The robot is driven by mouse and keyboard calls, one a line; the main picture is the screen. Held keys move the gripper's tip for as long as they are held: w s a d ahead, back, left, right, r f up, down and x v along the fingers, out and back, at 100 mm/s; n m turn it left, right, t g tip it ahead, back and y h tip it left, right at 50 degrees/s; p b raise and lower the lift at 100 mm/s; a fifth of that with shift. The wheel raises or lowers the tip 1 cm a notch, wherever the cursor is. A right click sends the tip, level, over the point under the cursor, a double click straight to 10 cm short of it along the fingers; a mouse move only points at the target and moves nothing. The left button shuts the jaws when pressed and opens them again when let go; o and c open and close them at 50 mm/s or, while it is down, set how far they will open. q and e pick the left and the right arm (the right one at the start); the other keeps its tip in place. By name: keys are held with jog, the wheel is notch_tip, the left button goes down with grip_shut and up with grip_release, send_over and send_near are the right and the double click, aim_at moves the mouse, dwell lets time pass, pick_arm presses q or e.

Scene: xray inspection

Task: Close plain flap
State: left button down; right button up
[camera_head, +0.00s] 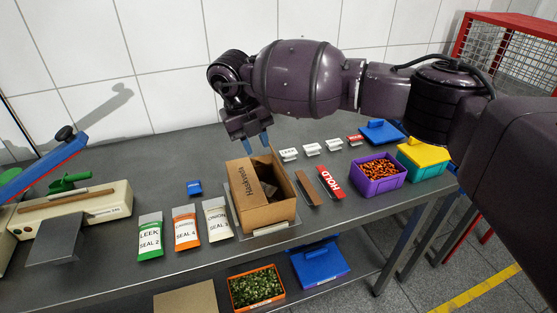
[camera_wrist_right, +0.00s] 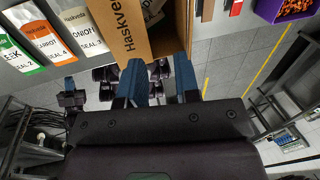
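An open brown cardboard box (camera_head: 268,216) stands on a pale plate on the bench. The printed "Haskveda" flap (camera_head: 247,183) is at its left side and leans inward; it also shows in the wrist view (camera_wrist_right: 127,32). The right side of the box (camera_head: 284,176) shows plain cardboard; whether that is the plain flap or the wall, I cannot tell. Its inside is dark and partly hidden. My right gripper (camera_head: 258,143) points down at the box's far edge, its blue fingers apart and nothing seen between them.
A red HOLD tag (camera_head: 331,182), a purple bin (camera_head: 378,176) and a yellow-lidded bin (camera_head: 424,160) are to the right. White label holders (camera_head: 311,149) stand behind.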

aim_at(279, 161)
jog(key=shift+m+t+h, duration=0.3)
jog(key=shift+h, duration=0.3)
jog(key=w+d+f, duration=0.1)
jog(key=f, duration=0.1)
jog(key=d+f, duration=0.2)
jog(key=f, duration=0.1)
jog(key=w+d+f, duration=0.1)
jog(key=d+f, duration=0.1)
jog(key=f, duration=0.1)
jog(key=shift+w+d+b, duration=0.15)
jog(key=shift+w+b, duration=0.15)
jog(key=shift+w, duration=0.05)
jog(key=shift+r, duration=0.1)
grip_shut()
